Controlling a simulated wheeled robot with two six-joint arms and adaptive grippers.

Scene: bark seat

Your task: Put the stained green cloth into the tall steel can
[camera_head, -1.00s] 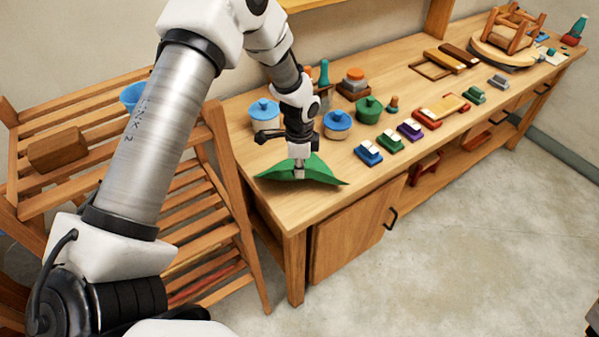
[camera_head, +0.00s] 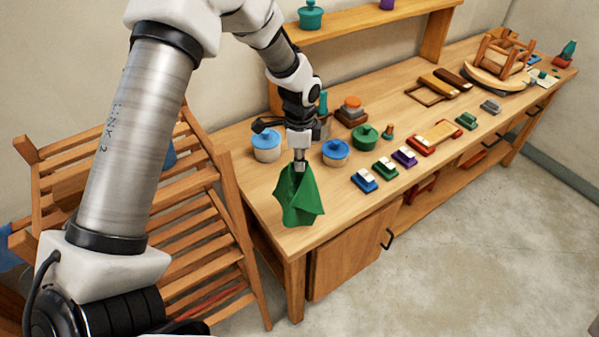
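The green cloth (camera_head: 299,200) hangs in folds from my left gripper (camera_head: 299,166) in the head view, over the near left end of the wooden workbench (camera_head: 262,185). The gripper is shut on the cloth's top, and the cloth drapes down below it. I cannot tell whether its lower edge still touches the bench, and no stain is clear. The tall steel can is not identifiable in this view. My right gripper is not in view.
Behind and right of the cloth stand lidded pots, one with a blue lid (camera_head: 336,150), and a green pot (camera_head: 365,137). Several coloured blocks line the front edge, including a blue one (camera_head: 364,180). A slatted wooden rack (camera_head: 205,225) stands left of the bench.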

